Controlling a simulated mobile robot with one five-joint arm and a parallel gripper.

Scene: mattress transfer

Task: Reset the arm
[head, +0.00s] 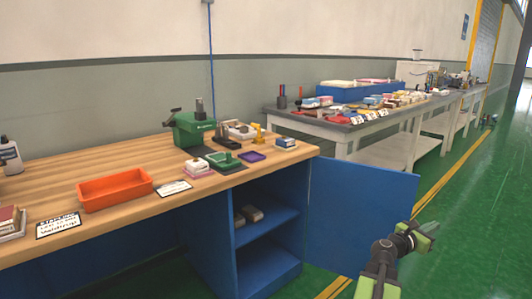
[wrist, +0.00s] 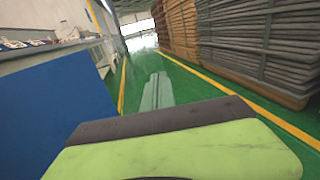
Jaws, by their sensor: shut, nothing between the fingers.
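My gripper (head: 428,230) is at the lower right of the head view, out over the green floor and to the right of the open blue cabinet door. Its light green fingers are shut with nothing between them. It is apart from the door and the benches. In the wrist view, a light green and dark grey part of my gripper (wrist: 175,150) fills the bottom of the picture. Part of my arm (head: 378,285) shows below the gripper in the head view.
A blue door (head: 360,220) stands open beside the wooden workbench (head: 75,185), which holds an orange tray (head: 115,190) and a green vise (head: 193,130). A white table (head: 345,130) stands behind. Stacked mattress-like slabs (wrist: 250,50) line the right. The green aisle (wrist: 205,85) is clear.

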